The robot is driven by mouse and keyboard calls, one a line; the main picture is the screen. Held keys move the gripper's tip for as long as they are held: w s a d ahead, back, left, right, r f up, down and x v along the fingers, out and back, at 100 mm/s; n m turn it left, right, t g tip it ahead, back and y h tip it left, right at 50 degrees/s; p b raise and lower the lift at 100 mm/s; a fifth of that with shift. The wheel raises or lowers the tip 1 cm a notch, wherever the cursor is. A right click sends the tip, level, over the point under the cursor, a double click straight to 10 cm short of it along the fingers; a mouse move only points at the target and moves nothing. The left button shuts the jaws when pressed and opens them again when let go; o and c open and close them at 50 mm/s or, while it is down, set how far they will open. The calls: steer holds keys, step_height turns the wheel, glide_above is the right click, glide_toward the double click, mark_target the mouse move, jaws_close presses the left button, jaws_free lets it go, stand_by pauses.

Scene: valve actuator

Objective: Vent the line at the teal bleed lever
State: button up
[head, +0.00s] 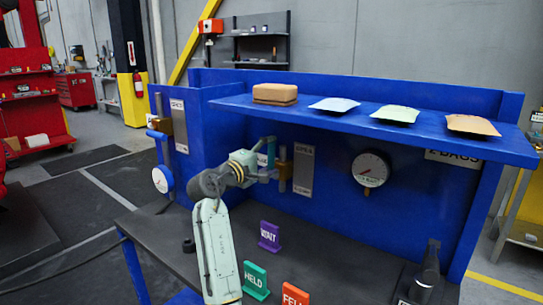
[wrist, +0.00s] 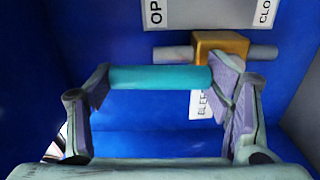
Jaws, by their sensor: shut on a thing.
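The teal bleed lever (wrist: 160,77) runs across the wrist view, out from a brass valve block (wrist: 222,47) on a grey pipe (wrist: 260,52). My gripper (wrist: 165,88) is shut on the lever, one finger at each end of its teal part; the right finger is close to the brass block. A label beneath the block is partly hidden by that finger. In the head view my gripper (head: 264,163) is at the blue panel, by the brass block (head: 284,169), and mostly hides the lever. A sign plate (head: 303,169) stands right of the pipe.
A second valve with a blue lever (head: 157,135) and a gauge (head: 162,179) are at the left. Another gauge (head: 371,169) is right. A shelf (head: 340,115) with a tan block and several packets overhangs. Purple (head: 269,236), green (head: 256,280) and orange (head: 294,296) signs stand on the bench.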

steer(key=shift+a, duration=0.15)
stand_by(0.3)
steer(key=o, duration=1.7)
steer(key=v, duration=1.2)
